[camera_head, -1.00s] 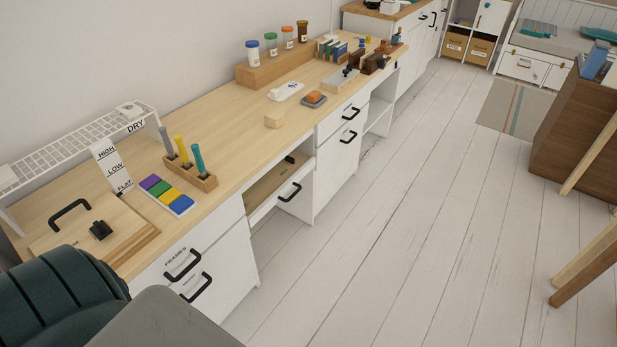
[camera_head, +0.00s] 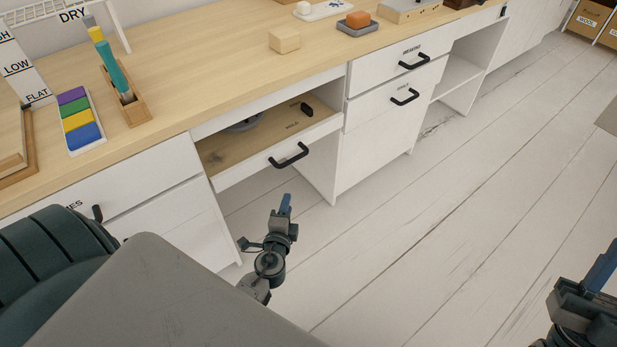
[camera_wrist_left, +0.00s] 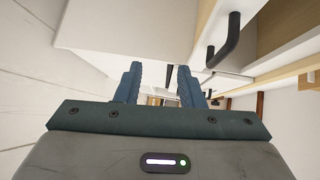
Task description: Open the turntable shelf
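The turntable shelf (camera_head: 262,142) is a pull-out wooden tray with a white front, under the desk. It stands partly out, and a grey round disc (camera_head: 243,123) shows inside, partly hidden by the desktop. Its front has a black bar handle (camera_head: 289,156). My left gripper (camera_head: 286,203) is below the handle in the head view, apart from it. In the left wrist view its two blue fingers (camera_wrist_left: 158,85) are spread with nothing between them, and a black handle (camera_wrist_left: 226,42) is at upper right. My right gripper (camera_head: 602,268) is at the right edge, partly cut off; its opening is unclear.
White drawers with black handles (camera_head: 404,97) stand right of the shelf, and a white cabinet (camera_head: 165,200) stands left. The pale plank floor is clear.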

